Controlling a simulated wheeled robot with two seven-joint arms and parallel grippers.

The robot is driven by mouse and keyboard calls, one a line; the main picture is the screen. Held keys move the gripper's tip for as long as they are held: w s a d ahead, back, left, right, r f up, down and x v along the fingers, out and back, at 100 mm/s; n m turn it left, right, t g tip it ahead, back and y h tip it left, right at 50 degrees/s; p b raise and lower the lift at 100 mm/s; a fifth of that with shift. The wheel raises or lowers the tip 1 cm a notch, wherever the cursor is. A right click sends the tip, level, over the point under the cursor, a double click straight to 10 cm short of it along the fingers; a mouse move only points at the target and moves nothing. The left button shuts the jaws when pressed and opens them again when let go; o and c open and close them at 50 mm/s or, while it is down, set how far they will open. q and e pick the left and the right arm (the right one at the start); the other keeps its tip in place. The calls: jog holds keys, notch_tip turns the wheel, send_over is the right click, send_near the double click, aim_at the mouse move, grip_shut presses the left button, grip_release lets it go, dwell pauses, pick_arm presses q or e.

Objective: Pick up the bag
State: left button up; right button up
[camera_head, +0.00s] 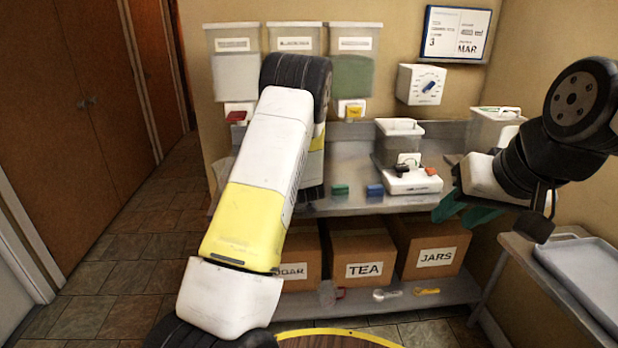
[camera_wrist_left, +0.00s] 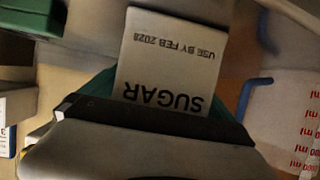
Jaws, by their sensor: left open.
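A white bag (camera_wrist_left: 168,62) printed "SUGAR" and "USE BY FEB 2028" shows upside down in the left wrist view. My left gripper (camera_wrist_left: 165,92) is open at the bag, with teal fingers partly showing at its two sides. I cannot tell whether they touch it. In the head view my left arm hides the left gripper and the bag. My right gripper (camera_head: 464,212) is at the right in the head view, with its teal fingers apart and nothing seen between them.
A grey counter (camera_head: 345,204) holds a white scale (camera_head: 412,183), a clear container (camera_head: 399,144), a green block (camera_head: 341,189) and a blue block (camera_head: 375,190). Boxes marked TEA (camera_head: 362,246) and JARS (camera_head: 432,236) stand on the lower shelf. A grey tray (camera_head: 590,281) is at the right.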

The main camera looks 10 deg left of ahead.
pick_arm(q)
jog(key=c, duration=1.8)
jog(key=shift+r, duration=0.2)
jog(key=shift+r, duration=0.65)
jog(key=s+d+r, duration=0.1)
jog(key=s+r, duration=0.2)
jog(key=s, duration=1.3)
jog(key=shift+d+r, duration=0.15)
jog(key=shift+r, duration=0.05)
